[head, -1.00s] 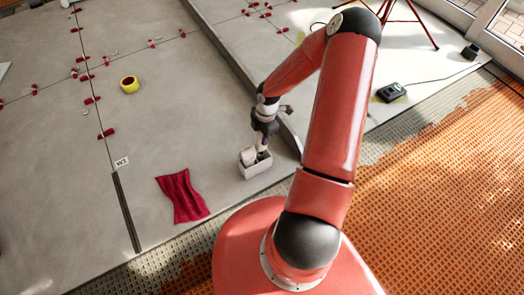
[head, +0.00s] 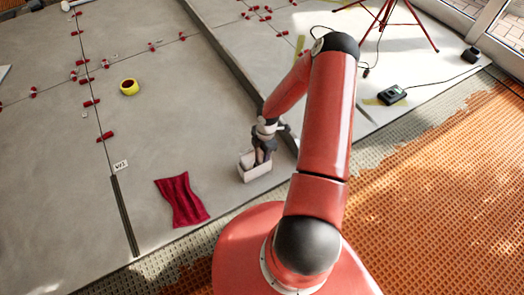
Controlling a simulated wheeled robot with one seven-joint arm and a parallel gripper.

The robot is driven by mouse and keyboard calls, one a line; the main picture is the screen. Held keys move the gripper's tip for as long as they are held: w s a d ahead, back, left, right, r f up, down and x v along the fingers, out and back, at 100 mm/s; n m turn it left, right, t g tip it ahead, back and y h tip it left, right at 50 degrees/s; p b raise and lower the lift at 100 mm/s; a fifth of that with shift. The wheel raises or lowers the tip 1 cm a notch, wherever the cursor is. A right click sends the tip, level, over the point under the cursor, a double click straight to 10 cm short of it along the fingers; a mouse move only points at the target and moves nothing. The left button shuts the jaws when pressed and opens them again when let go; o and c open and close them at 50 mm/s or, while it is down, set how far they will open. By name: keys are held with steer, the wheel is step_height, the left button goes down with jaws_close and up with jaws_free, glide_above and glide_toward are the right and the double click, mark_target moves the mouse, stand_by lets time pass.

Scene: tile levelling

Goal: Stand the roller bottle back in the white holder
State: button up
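The white holder (head: 257,174) is a small open box standing on the grey tiles, just left of my arm. My gripper (head: 264,157) points down at the holder, its dark fingers reaching to or into the open top. A pale upright shape shows at the holder's left side, beside the fingers. I cannot tell whether it is the roller bottle or part of the holder. The bottle cannot be made out clearly anywhere else. The fingers are too small and too overlapped to show whether they are open or shut on something.
A crumpled dark red cloth (head: 181,199) lies left of the holder. A raised slab edge (head: 236,70) runs behind the arm. A black device (head: 392,95) and red tripod (head: 392,20) stand at right.

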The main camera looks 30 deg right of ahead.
steer(key=shift+o, duration=0.2)
steer(key=shift+f, duration=0.15)
steer(key=r, duration=0.5)
steer(key=d+r+p, duration=0.1)
steer(key=r, duration=0.1)
steer(key=shift+s+r, duration=0.1)
steer(key=shift+r, duration=0.25)
steer(key=s+a+r+m+h, duration=0.1)
steer(key=r+m, duration=0.2)
steer(key=r, duration=0.6)
steer(key=s+a+r+m+t+h, duration=0.1)
steer(key=s+a+r+m+h, duration=0.15)
steer(key=r, duration=0.75)
steer(key=s+r+m+h, duration=0.1)
steer(key=r+m, duration=0.2)
steer(key=r, duration=0.6)
steer(key=s+a+r+m+t+y, duration=0.1)
steer(key=s+a+r+m+t, duration=0.1)
steer(key=s+a+r+m, duration=0.3)
steer(key=s+a+r+m+t+y, duration=0.2)
steer(key=s+a+r+m, duration=0.3)
steer(key=s+r, duration=0.3)
steer(key=shift+s+a+r+t, duration=0.35)
steer(key=shift+s+a, duration=0.25)
steer(key=shift+s, duration=0.65)
